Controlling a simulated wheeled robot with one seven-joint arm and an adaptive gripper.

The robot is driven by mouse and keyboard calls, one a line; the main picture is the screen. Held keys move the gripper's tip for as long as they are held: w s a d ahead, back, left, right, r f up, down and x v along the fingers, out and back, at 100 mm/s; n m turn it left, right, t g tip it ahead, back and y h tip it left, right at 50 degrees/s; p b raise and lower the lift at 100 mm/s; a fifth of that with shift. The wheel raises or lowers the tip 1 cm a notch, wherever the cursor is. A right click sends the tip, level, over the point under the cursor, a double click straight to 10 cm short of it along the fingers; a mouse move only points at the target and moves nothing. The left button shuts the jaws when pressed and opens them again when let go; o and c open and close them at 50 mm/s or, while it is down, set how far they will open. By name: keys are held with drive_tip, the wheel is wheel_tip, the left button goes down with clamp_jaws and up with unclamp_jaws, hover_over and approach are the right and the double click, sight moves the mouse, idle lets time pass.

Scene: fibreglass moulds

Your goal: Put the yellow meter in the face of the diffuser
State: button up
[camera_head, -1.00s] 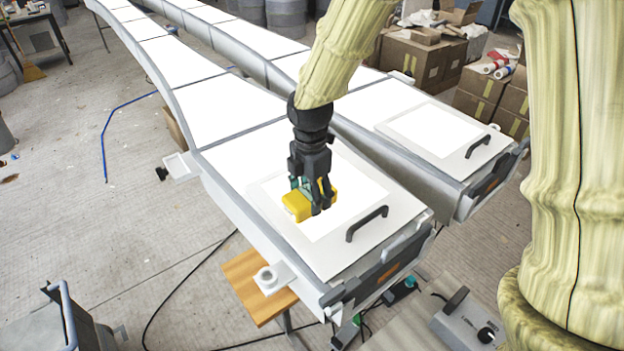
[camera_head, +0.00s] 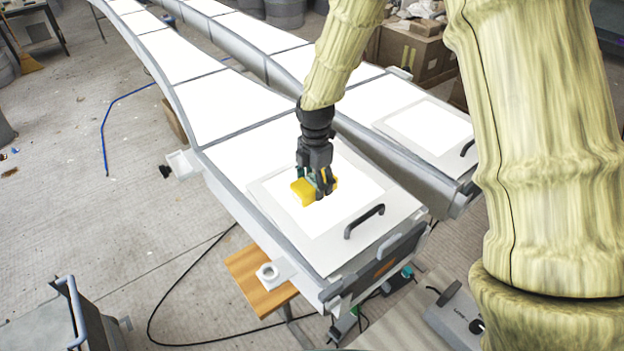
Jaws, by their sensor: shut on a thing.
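The yellow meter (camera_head: 301,192) is a small yellow block, partly hidden behind my gripper's fingers. My gripper (camera_head: 322,190) points down and is shut on it. The meter is over the bright white square face (camera_head: 345,205) of the framed panel with a black handle, likely the diffuser, at the near end of the left mould. Whether the meter touches this face or hangs just above it, I cannot tell.
A second framed panel (camera_head: 425,128) lies on the right mould. A black handle (camera_head: 364,221) stands up from the near panel's frame. A wooden stool (camera_head: 245,275) and a grey bin (camera_head: 60,320) stand lower left. Boxes (camera_head: 410,55) are stacked behind.

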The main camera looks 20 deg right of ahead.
drive_tip(key=shift+f, duration=0.1)
drive_tip(key=shift+f, duration=0.15)
drive_tip(key=o, duration=1.1)
wheel_tip(320, 180, up, 12)
drive_tip(key=b, duration=0.3)
